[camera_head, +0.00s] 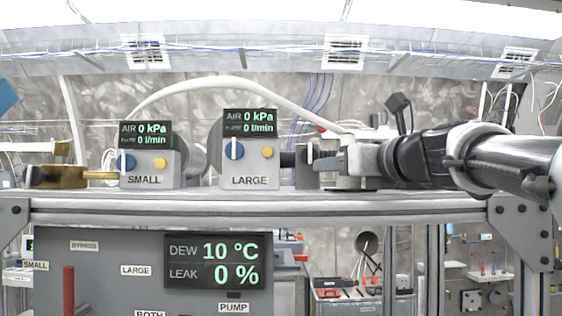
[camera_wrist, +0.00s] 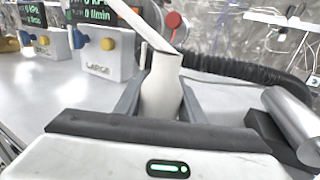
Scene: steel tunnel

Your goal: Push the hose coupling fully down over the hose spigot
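The white hose (camera_head: 235,84) arches over the bench and comes down at my gripper (camera_head: 350,160), right of the LARGE unit. In the wrist view, the hose's white end piece, which I take as the hose coupling (camera_wrist: 161,92), stands roughly upright between the two grey fingers of my gripper (camera_wrist: 160,100). The fingers appear to press on its sides. The hose bends off to the upper left from its top. The hose spigot cannot be made out; the coupling's lower end is hidden behind my gripper body, so I cannot tell how it sits.
The SMALL unit (camera_head: 149,169) and LARGE unit (camera_head: 249,166) stand on the bench (camera_head: 180,206) to the left, their displays at zero. A brass fitting (camera_head: 70,176) lies further left. A black corrugated hose (camera_wrist: 245,71) runs behind. A panel below reads LEAK 0 %.

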